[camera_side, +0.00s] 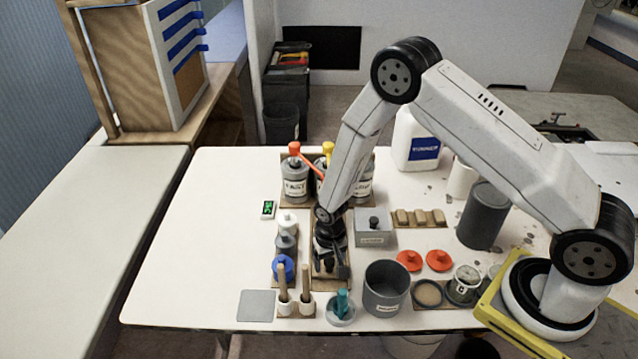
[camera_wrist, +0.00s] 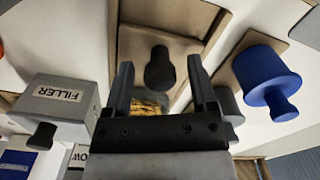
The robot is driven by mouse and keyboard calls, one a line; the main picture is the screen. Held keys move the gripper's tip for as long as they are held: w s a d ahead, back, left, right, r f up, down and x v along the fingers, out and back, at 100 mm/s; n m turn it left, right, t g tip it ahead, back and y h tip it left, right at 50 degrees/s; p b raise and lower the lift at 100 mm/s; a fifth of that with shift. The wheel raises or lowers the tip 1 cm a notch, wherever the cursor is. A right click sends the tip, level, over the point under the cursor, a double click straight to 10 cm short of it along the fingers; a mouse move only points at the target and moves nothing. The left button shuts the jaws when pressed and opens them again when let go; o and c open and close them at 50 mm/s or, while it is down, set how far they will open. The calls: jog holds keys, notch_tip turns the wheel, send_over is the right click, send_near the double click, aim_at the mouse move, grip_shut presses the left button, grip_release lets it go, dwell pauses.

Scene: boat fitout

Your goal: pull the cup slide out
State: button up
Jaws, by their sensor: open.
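My gripper (camera_side: 330,265) points down over a narrow wooden tray (camera_side: 318,286) in the middle of the table; it also shows in the wrist view (camera_wrist: 160,70), fingers apart. A dark round knob (camera_wrist: 160,50) stands in the gap beyond and between the fingertips, against a wooden-framed piece (camera_wrist: 135,42). That piece looks like the cup slide, but I cannot be sure. No contact between fingers and knob is clear. A yellowish patch (camera_wrist: 148,105) shows below the knob. In the side view my wrist and fingers hide the knob and most of the tray.
The grey FILLER box (camera_wrist: 58,100) and a blue knobbed lid (camera_wrist: 268,78) flank the gripper. Labelled cans (camera_side: 295,187) stand behind it. Wooden-handled tools (camera_side: 283,290), a teal-handled pot (camera_side: 342,310) and a grey bin (camera_side: 386,290) stand in front. The table's left side is clear.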

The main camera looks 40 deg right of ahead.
jog(key=shift+r, duration=0.1)
jog(key=shift+r, duration=3.85)
jog(key=shift+n, duration=0.3)
jog(key=n, duration=0.4)
jog(key=shift+r, duration=0.1)
jog(key=n, duration=0.4)
jog(key=shift+r+n, duration=0.1)
jog(key=shift+n, duration=0.2)
jog(key=shift+f, duration=3.95)
